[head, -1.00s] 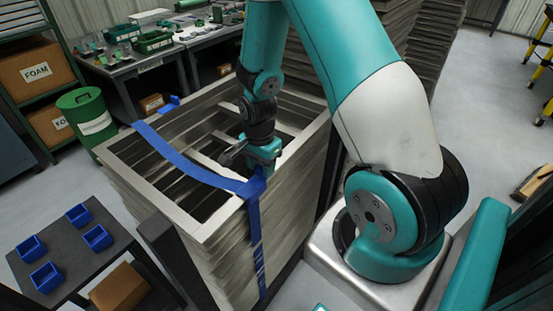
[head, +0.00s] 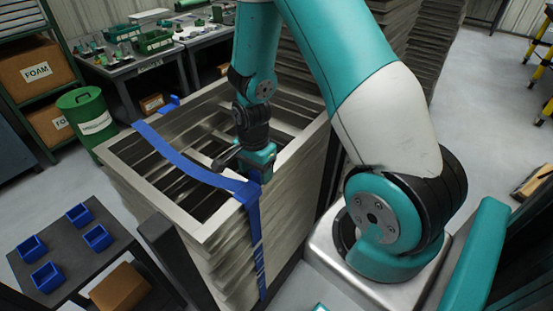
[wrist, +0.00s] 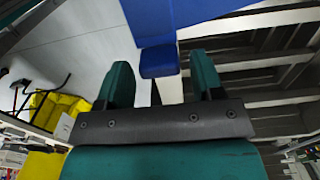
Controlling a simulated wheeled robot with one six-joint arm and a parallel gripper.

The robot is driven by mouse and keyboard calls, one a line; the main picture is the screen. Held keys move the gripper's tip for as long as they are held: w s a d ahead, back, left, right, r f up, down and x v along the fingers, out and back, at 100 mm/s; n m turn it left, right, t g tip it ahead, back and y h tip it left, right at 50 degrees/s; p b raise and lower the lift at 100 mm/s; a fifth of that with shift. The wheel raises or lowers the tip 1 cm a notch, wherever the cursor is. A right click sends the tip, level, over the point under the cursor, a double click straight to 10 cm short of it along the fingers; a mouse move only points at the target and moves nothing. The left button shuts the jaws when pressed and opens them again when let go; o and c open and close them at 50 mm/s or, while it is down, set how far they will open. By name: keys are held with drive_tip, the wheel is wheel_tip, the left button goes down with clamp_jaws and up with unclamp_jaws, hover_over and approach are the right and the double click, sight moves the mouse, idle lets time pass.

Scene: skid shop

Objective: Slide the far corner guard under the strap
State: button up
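The far corner guard (head: 170,104) is a small blue piece on the far edge of the grey frame stack (head: 125,168). It sits to the right of the strap's far end, apart from the strap. The blue strap (head: 190,165) crosses the stack top and hangs down the near side. A blue near corner guard (head: 247,190) is at the strap's near edge. My gripper (head: 248,172) is low over the near edge beside it. In the wrist view, my gripper (wrist: 161,75) has its fingers spread, with a blue tab (wrist: 160,61) just beyond and between the tips, not clasped.
A dark table with several blue bins (head: 48,277) is at lower left. A green barrel (head: 92,122) and a workbench (head: 150,55) stand behind the stack. Taller frame stacks (head: 425,45) rise at the back right. The stack's slatted top has open gaps.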

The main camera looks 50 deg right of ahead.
sight(256, 172)
idle(0.3)
drive_tip(key=shift+r+p, duration=1.95)
drive_tip(key=shift+r, duration=0.3)
wheel_tip(256, 172, up, 4)
drive_tip(key=p, duration=0.3)
